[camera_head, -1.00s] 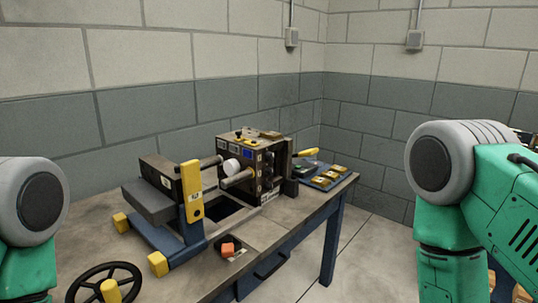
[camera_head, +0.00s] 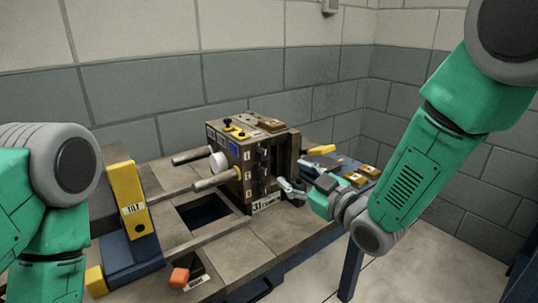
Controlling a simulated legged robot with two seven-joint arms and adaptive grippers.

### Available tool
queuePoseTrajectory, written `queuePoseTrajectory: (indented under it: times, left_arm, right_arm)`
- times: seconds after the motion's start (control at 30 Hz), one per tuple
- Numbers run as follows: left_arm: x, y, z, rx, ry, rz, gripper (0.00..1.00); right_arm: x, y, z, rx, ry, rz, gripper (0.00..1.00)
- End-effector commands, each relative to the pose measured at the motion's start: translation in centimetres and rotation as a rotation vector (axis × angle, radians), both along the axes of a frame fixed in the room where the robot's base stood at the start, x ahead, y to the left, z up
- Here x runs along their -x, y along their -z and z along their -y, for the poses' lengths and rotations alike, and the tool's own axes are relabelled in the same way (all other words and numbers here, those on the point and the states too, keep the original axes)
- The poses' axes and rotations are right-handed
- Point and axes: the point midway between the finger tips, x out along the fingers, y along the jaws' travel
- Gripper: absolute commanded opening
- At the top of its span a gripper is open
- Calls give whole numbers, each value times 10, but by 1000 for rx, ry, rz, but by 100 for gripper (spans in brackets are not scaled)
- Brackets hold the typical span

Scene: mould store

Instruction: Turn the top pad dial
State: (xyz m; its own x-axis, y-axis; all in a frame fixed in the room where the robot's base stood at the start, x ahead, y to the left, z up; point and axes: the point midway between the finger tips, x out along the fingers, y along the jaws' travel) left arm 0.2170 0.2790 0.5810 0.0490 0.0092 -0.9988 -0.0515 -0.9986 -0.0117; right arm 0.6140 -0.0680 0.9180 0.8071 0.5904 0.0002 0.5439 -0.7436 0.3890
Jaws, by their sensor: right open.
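A dark brown block-shaped machine unit (camera_head: 262,135) stands on the bench, with labels numbered from 1 downward on its front face. Small dark dials sit in a column beside these labels; the top dial (camera_head: 264,153) is beside the label 1. My right gripper (camera_head: 287,188) is open and empty at the lower right of this face, below and right of the top dial. Whether it touches the unit I cannot tell. My left arm shows at the left edge, but its gripper is out of view.
A dark opening (camera_head: 203,212) lies in the bench top. An orange knob (camera_head: 180,277) sits at the front. A blue tray (camera_head: 346,167) with yellow pieces lies behind my right gripper.

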Motion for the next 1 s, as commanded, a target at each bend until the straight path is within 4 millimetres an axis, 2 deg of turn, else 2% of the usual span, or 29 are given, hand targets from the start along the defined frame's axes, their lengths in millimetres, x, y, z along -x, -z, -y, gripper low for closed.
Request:
queuePoseTrajectory:
  times: [0.5,0.73,1.0]
  left_arm:
    - [0,15,0,0,0,0,40]
    - [0,18,0,0,0,0,40]
    - [0,18,0,0,0,0,40]
  right_arm:
    - [-83,3,-50,-13,3,-3,43]
    - [-100,2,-66,-9,2,-4,43]
    - [-102,2,-65,-11,4,-6,43]
